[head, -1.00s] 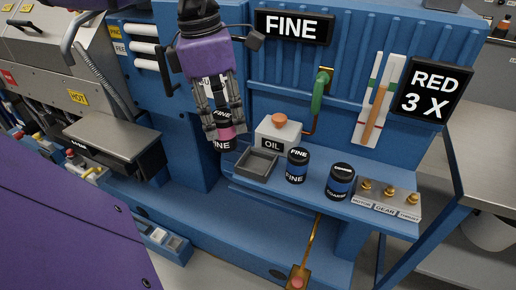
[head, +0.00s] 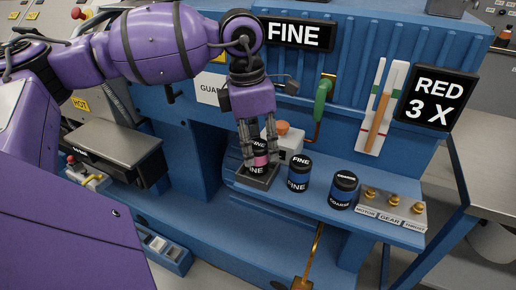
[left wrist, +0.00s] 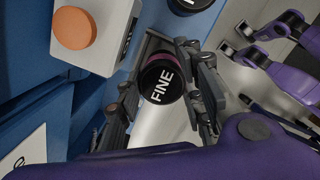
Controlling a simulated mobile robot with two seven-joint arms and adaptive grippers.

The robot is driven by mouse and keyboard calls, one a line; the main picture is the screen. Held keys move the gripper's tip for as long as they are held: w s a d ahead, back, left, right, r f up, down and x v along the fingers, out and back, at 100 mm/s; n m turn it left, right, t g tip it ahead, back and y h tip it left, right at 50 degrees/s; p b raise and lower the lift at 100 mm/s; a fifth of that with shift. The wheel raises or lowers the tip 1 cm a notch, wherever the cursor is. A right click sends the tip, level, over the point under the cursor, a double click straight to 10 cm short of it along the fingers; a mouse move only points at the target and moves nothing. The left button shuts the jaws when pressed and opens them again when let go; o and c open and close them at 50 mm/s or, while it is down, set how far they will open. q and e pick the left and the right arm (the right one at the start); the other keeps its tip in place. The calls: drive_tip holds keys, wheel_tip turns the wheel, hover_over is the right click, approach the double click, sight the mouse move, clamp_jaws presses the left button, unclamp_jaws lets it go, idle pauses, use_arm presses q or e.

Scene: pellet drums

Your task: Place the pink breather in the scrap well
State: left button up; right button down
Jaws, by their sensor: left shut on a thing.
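The pink breather (head: 261,160) is a black can with a pink band and the word FINE. My left gripper (head: 261,158) is shut on it, pointing down, with a finger on either side. In the left wrist view the breather's black end (left wrist: 161,82) shows between the fingers (left wrist: 172,85). The scrap well, a small grey open tray (head: 259,184), is directly under the gripper on the blue shelf. The breather overlaps the well in the head view; I cannot tell whether it touches the floor.
The OIL box with an orange knob (head: 283,127) stands close behind the well. A blue-banded FINE can (head: 299,174) and a COARSE can (head: 343,190) stand to the right. A grey block with brass knobs (head: 391,207) is at the shelf's right end.

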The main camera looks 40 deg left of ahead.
use_arm(q)
drive_tip(key=shift+f, duration=0.7)
drive_tip(key=shift+f, duration=0.1)
drive_tip(key=o, duration=1.2)
drive_tip(key=shift+o, duration=0.2)
wheel_tip(320, 180, up, 12)
drive_tip(key=s+a, duration=0.1)
